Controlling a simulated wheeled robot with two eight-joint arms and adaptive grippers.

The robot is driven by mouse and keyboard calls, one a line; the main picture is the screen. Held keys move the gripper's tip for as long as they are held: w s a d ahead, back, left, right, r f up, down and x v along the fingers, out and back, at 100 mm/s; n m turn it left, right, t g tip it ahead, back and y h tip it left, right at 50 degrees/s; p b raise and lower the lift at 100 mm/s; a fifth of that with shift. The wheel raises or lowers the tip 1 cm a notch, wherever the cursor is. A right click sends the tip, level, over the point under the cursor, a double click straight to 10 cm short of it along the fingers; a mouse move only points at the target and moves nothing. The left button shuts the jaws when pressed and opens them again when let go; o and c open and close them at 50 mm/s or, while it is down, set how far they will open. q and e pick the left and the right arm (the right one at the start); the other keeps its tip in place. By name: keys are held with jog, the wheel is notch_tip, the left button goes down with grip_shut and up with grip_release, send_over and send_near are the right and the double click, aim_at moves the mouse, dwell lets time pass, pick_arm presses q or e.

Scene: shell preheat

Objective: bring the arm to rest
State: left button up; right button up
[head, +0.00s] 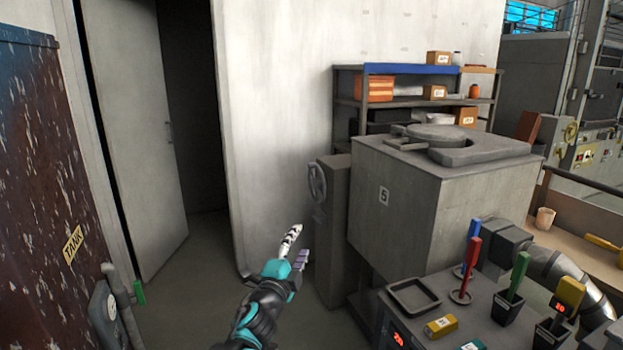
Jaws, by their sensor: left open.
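My left gripper (296,246) is in the lower middle of the head view, at the end of my dark arm with teal parts. Its fingers are apart and nothing shows between them. It is in the air over the floor, in front of a grey post with a handwheel (318,183) and to the left of the bench (465,318). I see no contact with anything. My right gripper is not in the view.
A grey furnace box (405,205) marked 5 stands right of the gripper. The bench carries an empty tray (413,297), a yellow block (441,326) and upright coloured handles. A rusty tank (40,190) stands at left, beside an open door (135,130). Floor between is clear.

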pick_arm(q)
jog(key=s+a+f+n+g+y, duration=0.2)
jog(key=s+a+f+n+y, duration=0.2)
jog(key=s+a+n, duration=0.35)
jog(key=s+a+f+n+g+y, duration=0.3)
jog(key=s+a+n, duration=0.3)
jog(key=s+a, duration=0.2)
jog(key=s+f+n+g, duration=0.2)
jog(key=s+f, duration=0.4)
jog(key=s, duration=0.3)
jog(key=s+d+f+n+g+h, duration=0.1)
jog(key=s+f+n+g, duration=0.2)
jog(key=s+f, duration=0.4)
jog(key=s+g, duration=0.1)
jog(key=s, duration=0.1)
jog(key=shift+s, duration=0.3)
